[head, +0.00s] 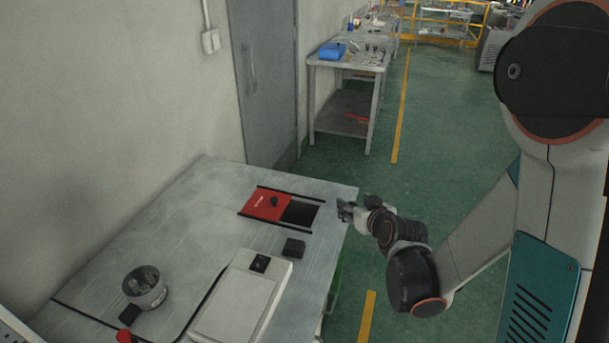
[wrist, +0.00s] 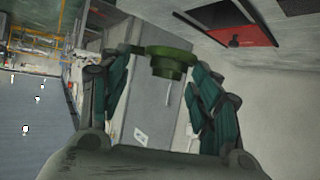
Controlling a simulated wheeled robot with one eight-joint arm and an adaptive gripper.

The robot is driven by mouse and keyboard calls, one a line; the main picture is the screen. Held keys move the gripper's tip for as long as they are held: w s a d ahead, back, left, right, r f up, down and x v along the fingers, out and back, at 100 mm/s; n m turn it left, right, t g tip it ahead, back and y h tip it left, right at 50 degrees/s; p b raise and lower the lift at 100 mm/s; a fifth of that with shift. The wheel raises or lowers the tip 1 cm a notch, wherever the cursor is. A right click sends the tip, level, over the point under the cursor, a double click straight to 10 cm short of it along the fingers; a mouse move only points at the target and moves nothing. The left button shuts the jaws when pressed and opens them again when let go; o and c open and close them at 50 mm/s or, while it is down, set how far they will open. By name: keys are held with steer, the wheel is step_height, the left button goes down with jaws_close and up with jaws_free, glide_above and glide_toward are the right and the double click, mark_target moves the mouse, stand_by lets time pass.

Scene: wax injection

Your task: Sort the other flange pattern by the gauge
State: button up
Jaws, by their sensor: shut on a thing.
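My gripper (head: 343,209) is at the right edge of the workbench, just beyond the sliding red panel. In the wrist view, my gripper (wrist: 162,62) has its two fingers closed on a green flange pattern (wrist: 170,64), a round piece with a wider rim. The flange is too small to make out in the head view. I cannot tell which item is the gauge.
A small black block (head: 293,248) sits near the bench's right edge. A pale flat unit (head: 238,306) lies in front. A round metal pot (head: 145,287) with grey pieces stands at left. A red-handled item (head: 124,336) is near it.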

steer(key=w+a+f+n+g+y+b, duration=0.1)
steer(key=w+a+n+g+y, duration=0.4)
steer(key=w, duration=0.4)
steer(key=w+a+f+n+g+y, duration=0.2)
steer(key=w+a+n+y, duration=0.2)
steer(key=w+a+n, duration=0.4)
steer(key=shift+m, duration=0.6)
steer(key=f+b, duration=0.1)
steer(key=f, duration=0.1)
steer(key=f+b, duration=0.2)
steer(key=f, duration=0.1)
steer(key=shift+w+d+f, duration=0.1)
steer(key=shift+w+f, duration=0.2)
steer(key=shift+f, duration=0.05)
steer(key=o, duration=1)
steer(key=v, duration=1.2)
steer(key=shift+w+d+f, duration=0.1)
steer(key=shift+w, duration=0.05)
